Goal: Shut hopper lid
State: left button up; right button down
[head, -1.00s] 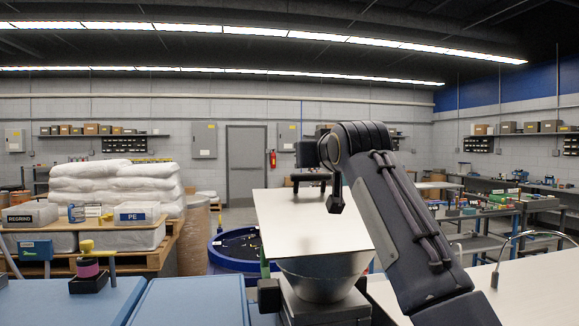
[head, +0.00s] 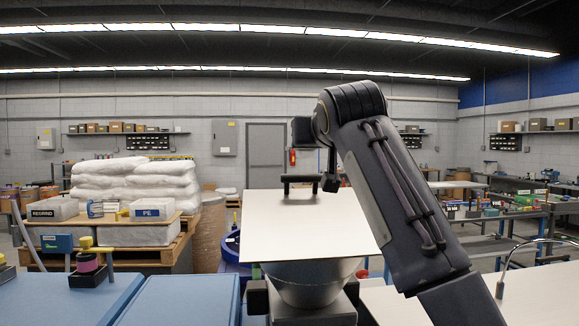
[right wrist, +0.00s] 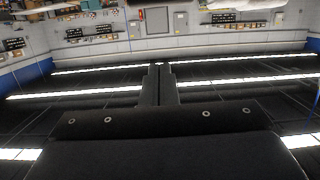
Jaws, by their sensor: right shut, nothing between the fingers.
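The hopper (head: 308,285) is a metal cone on a dark base at the bottom middle of the head view. Its lid (head: 310,225) is a flat cream panel above the cone, with a black bar handle (head: 300,180) at its far end. I cannot tell how far the lid is tilted. My right arm comes in from the lower right and bends at the top beside the lid; its gripper is not clear in the head view. In the right wrist view my right gripper (right wrist: 159,67) is shut and empty, with no lid in sight. My left gripper is not in view.
A blue drum (head: 230,245) stands behind the hopper on the left. A pallet of white sacks (head: 135,180) and labelled bins (head: 150,210) is farther left. Blue surfaces (head: 185,305) fill the lower left. A pale tabletop (head: 530,295) lies at the right.

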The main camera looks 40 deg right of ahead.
jog(key=p, duration=0.5)
send_over(303, 193)
jog(key=f+v, duration=0.1)
jog(key=v, duration=0.2)
jog(key=f, duration=0.2)
jog(key=f+b, duration=0.1)
jog(key=shift+s+a+f, duration=0.2)
jog(key=shift+s+f, duration=0.25)
jog(key=shift+f, duration=0.7)
jog(key=f+b, duration=0.1)
jog(key=w+f+b, duration=0.1)
jog(key=f, duration=0.1)
jog(key=shift+w+d+f+b, duration=0.2)
jog(key=shift+d+f+b, duration=0.15)
jog(key=shift+f+b, duration=0.05)
jog(key=w+f, duration=0.1)
jog(key=d+f+g+p, duration=0.1)
jog(key=shift+w+f+y, duration=0.25)
jog(key=shift+w+y, duration=0.05)
jog(key=shift+w, duration=0.1)
jog(key=shift+s+a, duration=0.2)
jog(key=shift+s, duration=0.1)
jog(key=shift+w, duration=0.1)
